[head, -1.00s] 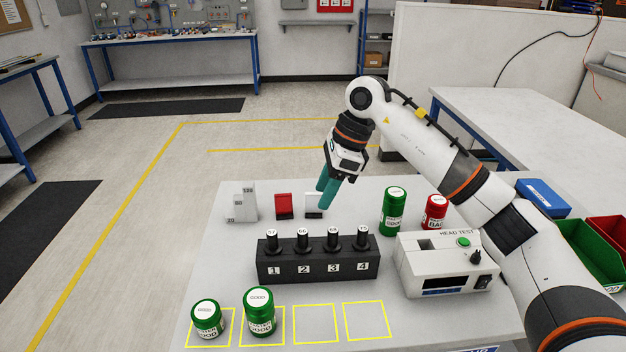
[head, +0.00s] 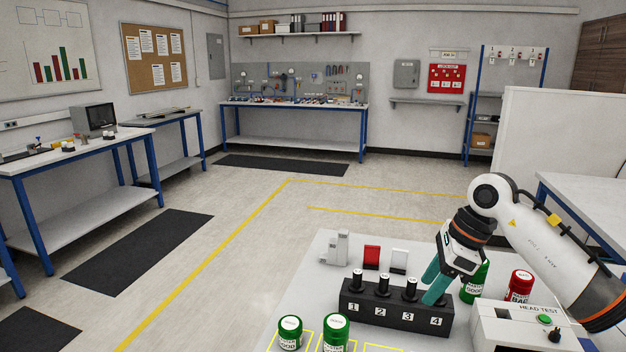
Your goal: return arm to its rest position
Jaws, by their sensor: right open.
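My right arm comes in from the right, and its gripper (head: 434,287) with teal fingers points down over the right end of the black numbered rack (head: 395,314). The fingers hide the peg at position 4; pegs 1 to 3 show. The gripper is open and nothing shows between its fingers. I cannot tell how far above the rack it is. My left gripper is not in view.
Green jars (head: 290,333) stand at the table's front left. Another green jar (head: 472,284) is partly behind my gripper, near a red jar (head: 520,286). The head test box (head: 530,330) is at right.

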